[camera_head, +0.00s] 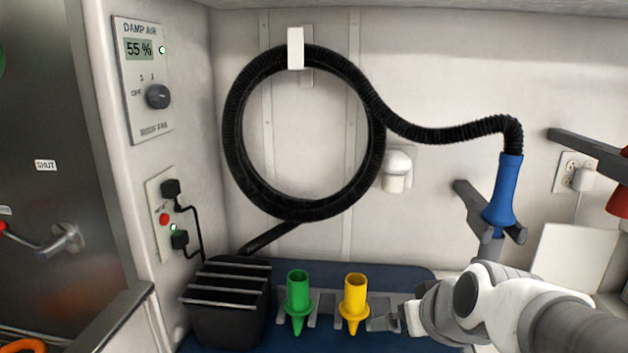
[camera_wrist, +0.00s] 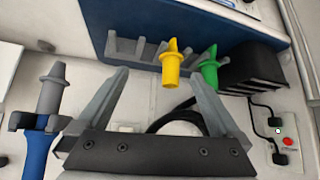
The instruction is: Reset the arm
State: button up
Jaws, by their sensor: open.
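My gripper (camera_wrist: 159,72) is open in the wrist view, its two grey fingers spread wide with nothing held between them. The yellow nozzle (camera_wrist: 171,68) shows beyond the fingertips, apart from them as far as I can tell. In the head view my pale arm comes in from the lower right over the counter, and the fingers are hard to make out there. The blue hose handle (camera_head: 504,195) hangs at a grey wall holder above my arm. In the wrist view it shows at the left with a grey nozzle (camera_wrist: 52,88) on its end.
A green nozzle (camera_head: 297,297) and the yellow one stand in a grey rack on the blue mat (camera_head: 405,278). A black slatted box (camera_head: 230,310) is left of them. The coiled black hose (camera_head: 232,130) hangs on the wall. A steel door (camera_head: 45,110) is far left.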

jog(key=s+r+m+g+h, duration=0.1)
jog(key=s+r+g, duration=0.15)
jog(key=s, duration=0.85)
notch_tip(320, 180, up, 16)
jog(key=p, duration=1.7)
jog(key=shift+r, duration=0.15)
